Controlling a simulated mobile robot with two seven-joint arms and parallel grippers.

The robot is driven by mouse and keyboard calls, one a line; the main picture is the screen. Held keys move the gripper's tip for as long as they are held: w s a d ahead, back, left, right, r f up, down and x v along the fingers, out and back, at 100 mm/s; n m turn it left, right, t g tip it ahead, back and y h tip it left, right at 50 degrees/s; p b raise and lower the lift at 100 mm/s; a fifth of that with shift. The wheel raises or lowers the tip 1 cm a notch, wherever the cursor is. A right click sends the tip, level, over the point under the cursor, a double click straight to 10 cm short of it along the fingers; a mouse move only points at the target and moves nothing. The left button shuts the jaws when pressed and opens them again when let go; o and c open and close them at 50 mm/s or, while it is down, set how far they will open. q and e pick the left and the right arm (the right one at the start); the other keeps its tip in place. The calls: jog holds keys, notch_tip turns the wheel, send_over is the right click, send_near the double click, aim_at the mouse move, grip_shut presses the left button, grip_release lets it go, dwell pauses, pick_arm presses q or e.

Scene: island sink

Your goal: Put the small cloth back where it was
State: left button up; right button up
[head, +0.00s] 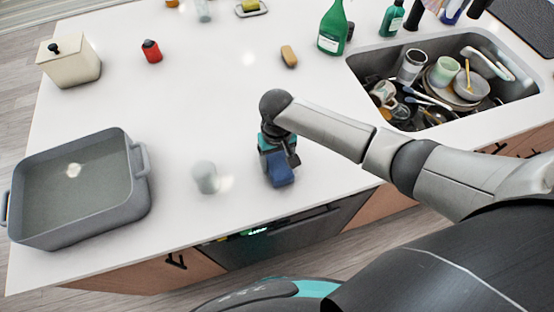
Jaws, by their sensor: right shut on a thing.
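A small blue cloth (281,175) is at the front part of the white island counter, near its front edge. My right gripper (280,158) comes in from the right and points down, shut on the cloth. The gripper and wrist hide the upper part of the cloth. I cannot tell whether the cloth touches the counter or hangs just above it. My left gripper is not in view.
A clear glass (205,177) stands left of the cloth, and a grey roasting pan (75,190) is at the far left. A sink (520,82) full of dishes is at right, with a green spray bottle (333,30) behind. The middle counter is clear.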

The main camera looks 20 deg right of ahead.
aim_at(277, 161)
jog(key=shift+f, duration=0.2)
jog(key=o, duration=1.2)
jog(key=shift+o, duration=0.2)
jog(key=shift+r, duration=0.15)
notch_tip(277, 161, up, 12)
jog(key=p, duration=0.1)
jog(key=shift+p, duration=0.4)
